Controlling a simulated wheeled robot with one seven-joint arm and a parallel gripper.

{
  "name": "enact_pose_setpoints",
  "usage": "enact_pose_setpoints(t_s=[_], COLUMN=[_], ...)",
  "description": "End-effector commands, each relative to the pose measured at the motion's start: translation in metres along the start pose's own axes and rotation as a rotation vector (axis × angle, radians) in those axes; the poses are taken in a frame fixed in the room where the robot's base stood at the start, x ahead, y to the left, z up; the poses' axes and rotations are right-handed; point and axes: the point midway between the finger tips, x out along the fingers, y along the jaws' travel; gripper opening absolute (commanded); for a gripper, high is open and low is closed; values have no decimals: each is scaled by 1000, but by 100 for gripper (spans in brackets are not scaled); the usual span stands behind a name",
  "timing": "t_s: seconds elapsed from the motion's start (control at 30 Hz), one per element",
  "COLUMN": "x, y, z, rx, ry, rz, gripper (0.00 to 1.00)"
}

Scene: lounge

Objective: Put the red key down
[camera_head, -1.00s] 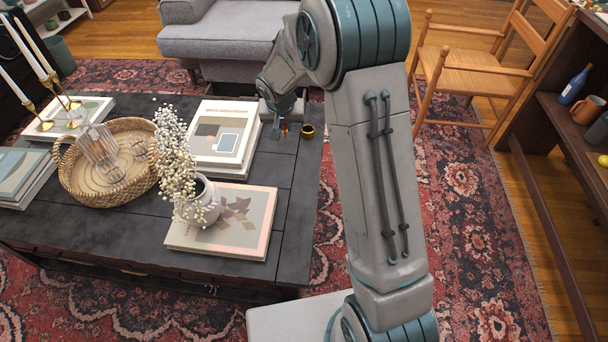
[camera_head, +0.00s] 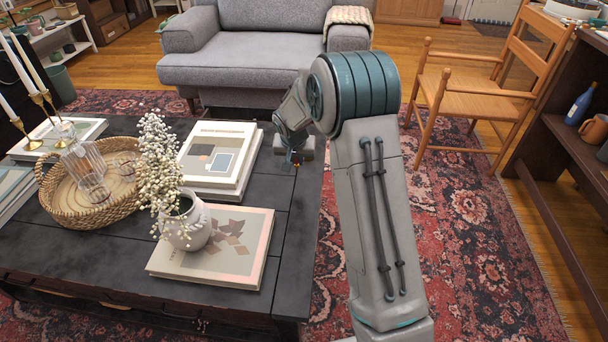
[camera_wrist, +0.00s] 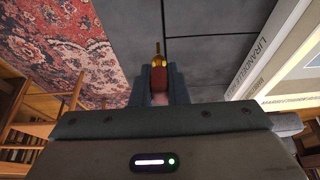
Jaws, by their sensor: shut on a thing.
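My gripper (camera_head: 293,157) is over the right part of the dark coffee table (camera_head: 293,215), just right of the stacked books. In the wrist view my gripper (camera_wrist: 158,84) is shut on the red key (camera_wrist: 159,98). The key's red part is between the fingers and its gold end (camera_wrist: 157,56) sticks out beyond the fingertips. In the head view only a tiny speck of the key shows below the fingers. I cannot tell whether the key touches the tabletop.
Stacked books (camera_head: 216,158), a flat book (camera_head: 212,250) with a flower vase (camera_head: 190,226), and a woven tray (camera_head: 70,212) are on the table. The strip along its right edge looks bare. A grey sofa (camera_head: 260,65) stands behind and a wooden chair (camera_head: 470,93) at right.

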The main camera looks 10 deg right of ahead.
Motion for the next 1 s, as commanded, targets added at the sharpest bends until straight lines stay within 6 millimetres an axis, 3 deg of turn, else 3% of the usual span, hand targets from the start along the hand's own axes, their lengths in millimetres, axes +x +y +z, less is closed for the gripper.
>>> enact_pose_setpoints(t_s=[0.17,0.33,0.53,0.93,0.97,1.0], x=[16,27,54,58,57,57], y=[19,21,21,21,21,21], z=[-4,0,11,13,13,12], rx=[0,-2,-2,-1,-2,-2], ry=[0,-1,-1,0,1,1], rz=[-1,0,0,-1,-1,-1], gripper=[0,0,0,0,20,31])
